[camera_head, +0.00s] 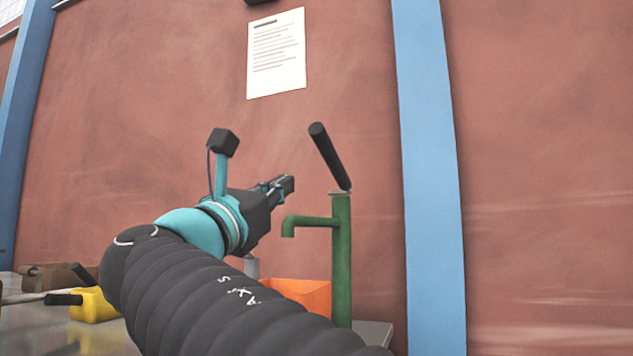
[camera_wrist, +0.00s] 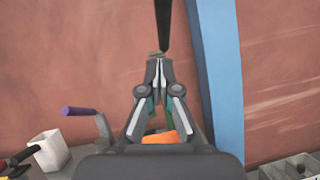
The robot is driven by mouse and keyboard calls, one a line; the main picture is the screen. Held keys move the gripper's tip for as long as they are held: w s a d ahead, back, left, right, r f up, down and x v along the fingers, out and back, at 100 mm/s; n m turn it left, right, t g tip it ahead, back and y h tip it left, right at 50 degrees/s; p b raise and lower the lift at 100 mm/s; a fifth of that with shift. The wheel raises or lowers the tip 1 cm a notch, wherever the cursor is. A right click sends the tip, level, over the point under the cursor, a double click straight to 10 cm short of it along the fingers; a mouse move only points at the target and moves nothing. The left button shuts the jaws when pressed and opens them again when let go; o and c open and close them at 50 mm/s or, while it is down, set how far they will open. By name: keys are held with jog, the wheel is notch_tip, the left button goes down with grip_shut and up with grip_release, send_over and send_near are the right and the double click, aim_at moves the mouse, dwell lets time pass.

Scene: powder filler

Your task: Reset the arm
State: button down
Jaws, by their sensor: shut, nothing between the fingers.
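My gripper (camera_head: 283,186) is raised in front of the red wall, its fingers pointing right in the head view. In the wrist view my gripper (camera_wrist: 158,64) shows its two fingertips together with nothing between them. My arm's dark ribbed sleeve crosses the lower middle of the head view. A green pipe stand (camera_head: 341,265) with a spout and a black lever (camera_head: 330,156) stands just right of the gripper. In the wrist view the black lever (camera_wrist: 163,24) appears beyond the fingertips. I cannot tell whether they touch.
An orange container (camera_head: 303,293) is partly hidden behind my arm. The wrist view shows a white cup (camera_wrist: 48,150) and a purple-handled tool (camera_wrist: 79,111). A blue post (camera_head: 431,170) stands right of the stand.

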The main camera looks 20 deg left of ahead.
jog(key=shift+v, duration=1.45)
jog(key=w+d+f+m+g, duration=0.2)
jog(key=w+d+f+g, duration=0.15)
jog(key=d+f, duration=0.3)
jog(key=w+d+f+m+g, duration=0.25)
jog(key=w+d+f, duration=0.2)
jog(key=d, duration=0.35)
jog(key=s+d+f+m+g+p, duration=0.1)
jog(key=d+f+m+g, duration=0.4)
jog(key=d+f, duration=0.65)
jog(key=s+d+f+m+g+y+p, duration=0.1)
jog(key=s+d+f+m+g, duration=0.1)
jog(key=s+d+f+m, duration=0.45)
jog(key=s+d+f+m+g+y, duration=0.1)
jog(key=s+d+f+m+g, duration=0.2)
jog(key=f, duration=0.6)
jog(key=s+f+m+g+y, duration=0.1)
jog(key=s+f+m+y, duration=0.2)
jog(key=s+f+m, duration=0.6)
notch_tip(320, 180, down, 2)
jog(key=m, duration=0.2)
jog(key=shift+s+m+y+p, duration=0.25)
jog(key=shift+m+y+p, duration=0.05)
jog(key=shift+m+p, duration=0.1)
